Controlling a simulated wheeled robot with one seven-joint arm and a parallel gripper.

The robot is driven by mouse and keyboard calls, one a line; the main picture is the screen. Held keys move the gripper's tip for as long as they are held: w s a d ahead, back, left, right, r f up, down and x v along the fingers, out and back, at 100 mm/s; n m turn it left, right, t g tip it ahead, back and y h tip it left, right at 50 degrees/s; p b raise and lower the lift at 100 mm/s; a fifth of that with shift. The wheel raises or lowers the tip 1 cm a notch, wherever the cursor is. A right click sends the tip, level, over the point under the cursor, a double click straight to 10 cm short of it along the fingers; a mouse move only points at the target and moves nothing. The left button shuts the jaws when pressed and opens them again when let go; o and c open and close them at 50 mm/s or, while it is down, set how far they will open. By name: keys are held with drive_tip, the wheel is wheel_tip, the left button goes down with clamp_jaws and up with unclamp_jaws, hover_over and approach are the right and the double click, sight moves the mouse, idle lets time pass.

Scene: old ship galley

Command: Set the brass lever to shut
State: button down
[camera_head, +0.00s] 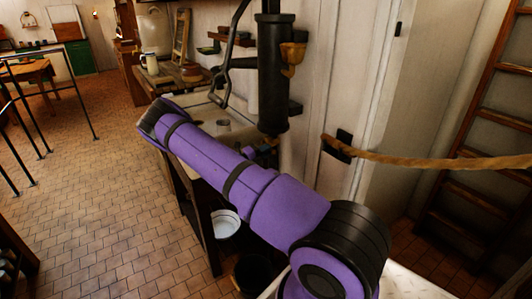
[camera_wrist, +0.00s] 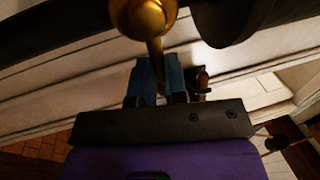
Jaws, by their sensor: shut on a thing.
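The brass lever (camera_wrist: 155,50) shows in the wrist view as a thin stem below a round brass boss (camera_wrist: 143,14). Its lower end lies between the blue fingers of my gripper (camera_wrist: 157,72), which are shut on it. In the head view, a black upright pump (camera_head: 273,80) with a brass spout (camera_head: 293,52) stands against the wall.
A pale sink top (camera_head: 202,109) and a wooden counter with a mug (camera_head: 150,64) lie behind my arm. A rope (camera_head: 430,160) hangs from a wall bracket at right, near a ladder (camera_head: 490,120).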

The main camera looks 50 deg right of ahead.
drive_tip(key=shift+n, duration=0.3)
drive_tip(key=c, duration=1.1)
unclamp_jaws()
drive_tip(key=shift+c, duration=0.2)
drive_tip(key=shift+a, duration=0.15)
drive_tip(key=v, duration=1)
drive_tip(key=shift+a, duration=0.3)
drive_tip(key=shift+w, duration=0.1)
